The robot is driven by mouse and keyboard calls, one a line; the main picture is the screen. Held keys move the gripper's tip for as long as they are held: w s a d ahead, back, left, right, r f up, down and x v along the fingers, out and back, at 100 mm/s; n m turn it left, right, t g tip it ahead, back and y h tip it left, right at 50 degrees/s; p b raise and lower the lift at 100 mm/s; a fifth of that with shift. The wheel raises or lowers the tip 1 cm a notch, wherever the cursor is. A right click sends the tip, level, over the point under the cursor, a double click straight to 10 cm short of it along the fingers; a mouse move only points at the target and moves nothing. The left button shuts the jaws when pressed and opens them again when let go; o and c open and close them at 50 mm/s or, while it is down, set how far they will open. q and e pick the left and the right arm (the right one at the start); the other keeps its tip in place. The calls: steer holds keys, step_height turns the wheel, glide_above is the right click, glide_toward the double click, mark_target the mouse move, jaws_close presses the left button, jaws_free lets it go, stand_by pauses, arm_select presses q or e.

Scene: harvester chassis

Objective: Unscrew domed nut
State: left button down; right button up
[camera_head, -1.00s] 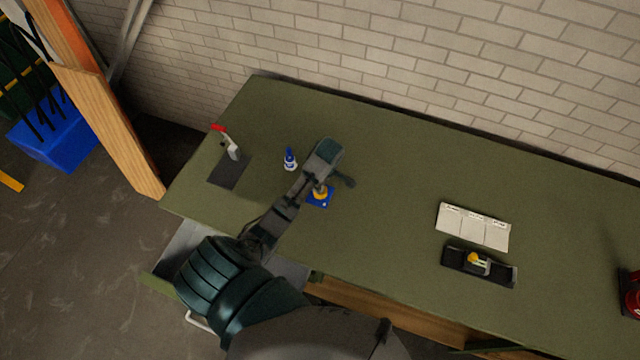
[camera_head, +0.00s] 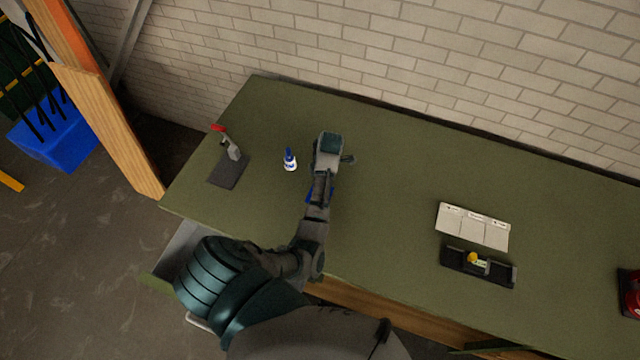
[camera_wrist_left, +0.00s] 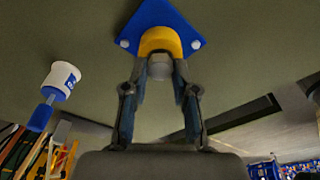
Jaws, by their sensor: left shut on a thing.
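A silver-grey domed nut (camera_wrist_left: 160,69) sits on a yellow round base (camera_wrist_left: 159,40) fixed to a blue square plate (camera_wrist_left: 186,17), seen in the left wrist view. My left gripper (camera_wrist_left: 161,78) has its two fingers on either side of the nut, shut on it. In the head view only a sliver of the blue plate (camera_head: 308,196) shows beside my left arm. The arm hides the nut and the fingertips there. My right gripper is not in view.
A red-handled clamp on a dark plate (camera_head: 229,171) is further left. White cards (camera_head: 474,226) and a black holder with a yellow part (camera_head: 498,272) lie right. The green tabletop (camera_head: 395,180) between is clear.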

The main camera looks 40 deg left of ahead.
arm_select(q)
steer(key=c, duration=1.1)
jaws_free()
steer(key=m, duration=0.5)
steer(key=shift+t+y, duration=0.3)
steer(key=shift+m, duration=0.3)
steer(key=shift+m, duration=0.5)
steer(key=m, duration=0.3)
steer(key=shift+m+t, duration=0.4)
